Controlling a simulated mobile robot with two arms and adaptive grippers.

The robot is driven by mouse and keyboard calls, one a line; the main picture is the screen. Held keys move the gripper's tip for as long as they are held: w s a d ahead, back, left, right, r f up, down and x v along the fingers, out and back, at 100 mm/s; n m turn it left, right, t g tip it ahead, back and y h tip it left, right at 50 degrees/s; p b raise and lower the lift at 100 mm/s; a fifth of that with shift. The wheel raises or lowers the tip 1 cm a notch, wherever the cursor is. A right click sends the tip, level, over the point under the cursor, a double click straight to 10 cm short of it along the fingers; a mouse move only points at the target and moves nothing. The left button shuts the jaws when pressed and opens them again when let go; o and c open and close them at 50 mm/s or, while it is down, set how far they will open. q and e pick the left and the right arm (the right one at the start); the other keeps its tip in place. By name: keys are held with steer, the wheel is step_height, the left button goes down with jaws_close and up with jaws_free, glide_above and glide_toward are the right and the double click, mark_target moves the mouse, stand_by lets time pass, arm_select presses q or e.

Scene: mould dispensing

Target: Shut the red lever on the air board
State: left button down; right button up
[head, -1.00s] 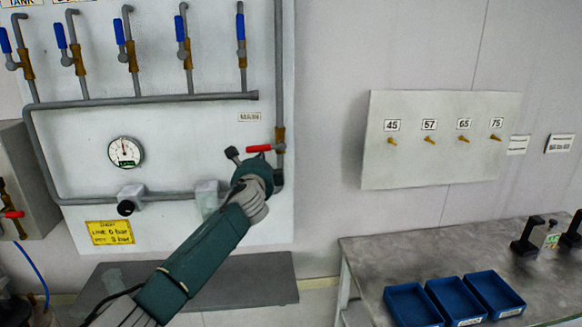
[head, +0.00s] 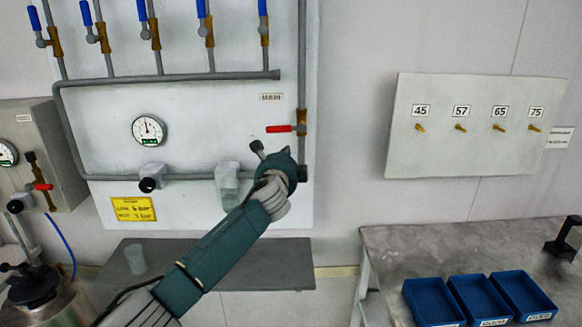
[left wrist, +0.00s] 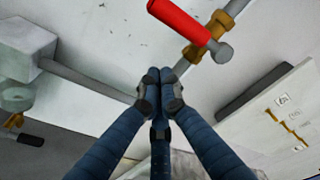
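The air board (head: 230,100) is a white panel on the wall with grey pipes. Its red lever (head: 279,128) points left from a brass valve on the right-hand vertical pipe, across that pipe. In the left wrist view the red lever (left wrist: 180,20) is at the top, beyond the fingertips. My left gripper (head: 285,168) is just below the lever, apart from it; its fingers are largely hidden by its own body in the head view. In the left wrist view its fingertips (left wrist: 160,82) are together with nothing between them. My right gripper is not in view.
Blue levers (head: 203,10) line the board's top. A gauge (head: 148,130) and a black-knobbed regulator (head: 150,182) are at left. A grey box (head: 45,140) with another red lever (head: 42,186) is further left. A table (head: 400,250) with blue trays (head: 433,300) stands at right.

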arm_select(q)
steer(key=s+a+r+b, duration=0.1)
steer(key=s+b, duration=0.1)
steer(key=s, duration=0.6)
steer(key=shift+s+a, duration=0.25)
steer(key=shift+s, duration=0.05)
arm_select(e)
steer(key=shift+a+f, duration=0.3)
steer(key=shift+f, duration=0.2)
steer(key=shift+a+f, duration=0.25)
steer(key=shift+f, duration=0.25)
